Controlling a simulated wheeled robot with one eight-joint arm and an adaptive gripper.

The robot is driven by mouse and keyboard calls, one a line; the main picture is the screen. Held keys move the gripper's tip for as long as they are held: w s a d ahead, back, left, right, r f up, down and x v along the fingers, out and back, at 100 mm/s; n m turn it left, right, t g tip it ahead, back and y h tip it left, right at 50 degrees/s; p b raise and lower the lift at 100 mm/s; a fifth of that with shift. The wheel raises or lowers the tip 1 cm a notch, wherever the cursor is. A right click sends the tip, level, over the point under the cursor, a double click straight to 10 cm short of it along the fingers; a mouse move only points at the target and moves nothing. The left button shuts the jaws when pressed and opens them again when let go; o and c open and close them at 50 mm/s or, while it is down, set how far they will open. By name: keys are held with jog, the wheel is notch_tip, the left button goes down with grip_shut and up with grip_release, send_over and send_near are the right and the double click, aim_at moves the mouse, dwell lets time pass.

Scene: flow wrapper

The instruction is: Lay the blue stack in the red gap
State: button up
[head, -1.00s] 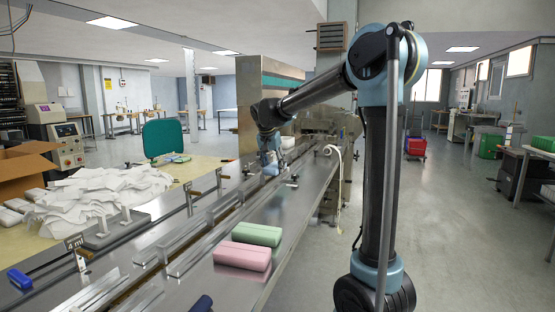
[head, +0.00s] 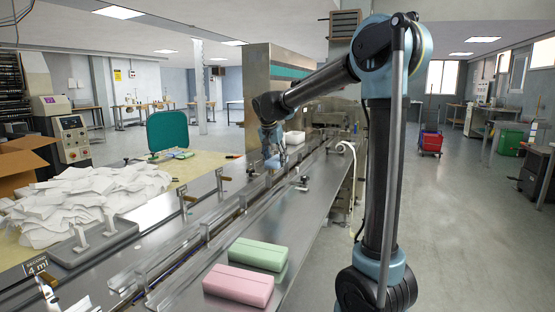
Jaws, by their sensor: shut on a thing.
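My gripper (head: 271,152) is far down the machine's infeed line, small in the head view. It is shut on a light blue stack (head: 272,163), which shows just below the fingers. The stack is over or close to the metal channel (head: 205,230); I cannot tell whether it touches anything. A red gap cannot be made out in this view.
A pink stack (head: 238,286) and a green stack (head: 258,254) lie on the steel ledge (head: 310,200) right of the channel. A white stack (head: 294,138) sits near the wrapper housing. White wrappers (head: 80,200) are heaped on the left table.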

jog(key=shift+w+d+f, duration=0.1)
jog(key=shift+d+f, duration=0.05)
jog(key=shift+f, duration=0.65)
jog(key=shift+w+d+f, duration=0.1)
jog(key=shift+d+f, duration=0.05)
jog(key=shift+f, duration=0.65)
jog(key=shift+s+f, duration=0.1)
jog(key=shift+f, duration=1.05)
jog(key=shift+s+f, duration=0.1)
jog(key=shift+f, duration=0.1)
jog(key=shift+o, duration=0.2)
jog(key=shift+d+f, duration=0.1)
jog(key=shift+s+f, duration=0.1)
jog(key=shift+c, duration=0.6)
jog(key=o, duration=1.2)
jog(key=shift+c, duration=0.2)
